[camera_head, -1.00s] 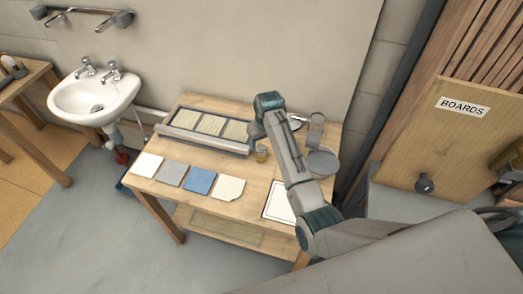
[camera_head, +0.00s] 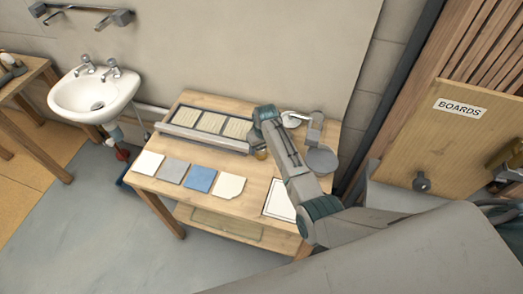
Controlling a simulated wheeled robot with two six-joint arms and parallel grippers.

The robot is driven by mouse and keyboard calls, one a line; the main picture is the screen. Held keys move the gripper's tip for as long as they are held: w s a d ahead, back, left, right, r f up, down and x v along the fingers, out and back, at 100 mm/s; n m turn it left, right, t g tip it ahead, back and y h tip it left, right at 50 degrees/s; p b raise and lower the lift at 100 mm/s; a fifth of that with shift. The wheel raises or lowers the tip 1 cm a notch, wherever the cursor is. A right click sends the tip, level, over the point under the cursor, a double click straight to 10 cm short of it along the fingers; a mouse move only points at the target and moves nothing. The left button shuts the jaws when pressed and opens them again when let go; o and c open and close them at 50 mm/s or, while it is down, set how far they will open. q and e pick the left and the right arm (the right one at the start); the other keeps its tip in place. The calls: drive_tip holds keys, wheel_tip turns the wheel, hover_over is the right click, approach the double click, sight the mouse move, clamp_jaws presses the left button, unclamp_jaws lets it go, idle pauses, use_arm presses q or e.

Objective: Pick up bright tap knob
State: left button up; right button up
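I cannot make out a loose bright tap knob on the wooden table (camera_head: 232,219). The white sink at the left carries two chrome taps (camera_head: 112,68). My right arm reaches over the table from the lower right. My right gripper (camera_head: 255,138) is at the far end of this arm, by the right end of the grey tray. Its fingers are too small and too covered by the wrist to show their opening. An amber jar (camera_head: 261,155) is partly hidden by the arm. My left gripper is not in view.
A grey tray with pale panels (camera_head: 208,123) lies at the back of the table. Several square samples, one of them blue (camera_head: 201,179), lie along the front. A white dish (camera_head: 291,119) and a grey round plate (camera_head: 321,160) stand right of my arm.

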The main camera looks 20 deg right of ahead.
drive_tip(key=c, duration=0.9)
drive_tip(key=shift+r, duration=0.15)
